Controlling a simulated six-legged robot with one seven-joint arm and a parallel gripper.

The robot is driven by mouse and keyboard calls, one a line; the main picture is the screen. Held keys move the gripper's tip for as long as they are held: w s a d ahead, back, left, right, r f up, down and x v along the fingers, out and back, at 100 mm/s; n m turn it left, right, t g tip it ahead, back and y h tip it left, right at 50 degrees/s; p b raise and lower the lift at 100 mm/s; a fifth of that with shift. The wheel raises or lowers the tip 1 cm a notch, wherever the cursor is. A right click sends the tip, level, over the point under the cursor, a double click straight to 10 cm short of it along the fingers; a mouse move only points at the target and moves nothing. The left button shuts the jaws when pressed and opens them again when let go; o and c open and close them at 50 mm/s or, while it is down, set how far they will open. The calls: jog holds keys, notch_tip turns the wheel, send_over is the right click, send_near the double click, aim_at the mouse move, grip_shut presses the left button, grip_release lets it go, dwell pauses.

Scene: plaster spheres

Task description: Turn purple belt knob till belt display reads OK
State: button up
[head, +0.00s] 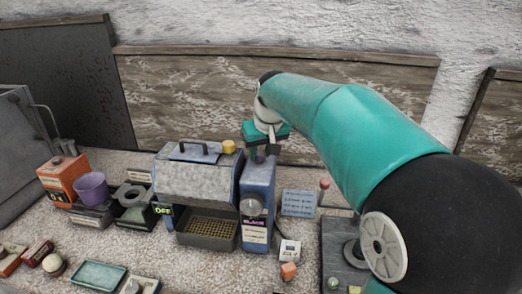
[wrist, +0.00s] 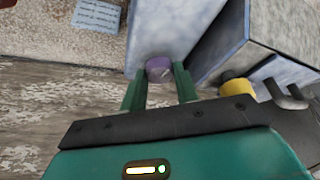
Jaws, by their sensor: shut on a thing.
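The purple knob (wrist: 158,68) shows in the wrist view between my fingertips, at the back of a blue-grey housing. My gripper (wrist: 160,84) is shut on it, one green finger on each side. In the head view my gripper (head: 262,151) reaches down behind the top of the narrow blue tower (head: 257,182); the knob cannot be made out there. A small dark display (head: 163,210) at the machine's lower left shows yellow-green letters that look like OFF.
The grey machine body (head: 193,178) with a black handle and a yellow knob (head: 228,147) stands left of the tower. A purple cup (head: 91,190) and an orange box (head: 62,178) are further left. A blue sign (head: 299,203) stands right of the tower.

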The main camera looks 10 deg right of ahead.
dwell(0.3)
jog(key=o, duration=1)
jog(key=shift+s+r, duration=0.1)
jog(key=shift+r, duration=0.05)
jog(key=v, duration=1.3)
jog(key=shift+r, duration=0.3)
jog(key=shift+m+t+h, duration=0.4)
jog(key=shift+m+t, duration=0.1)
jog(key=shift+m, duration=0.4)
jog(key=s+f, duration=0.6)
jog(key=s, duration=0.2)
jog(key=s+f, duration=0.6)
jog(key=s, duration=0.2)
jog(key=s+f, duration=0.6)
jog(key=s, duration=0.2)
jog(key=shift+s+a+f, duration=0.15)
jog(key=shift+s+a, duration=0.05)
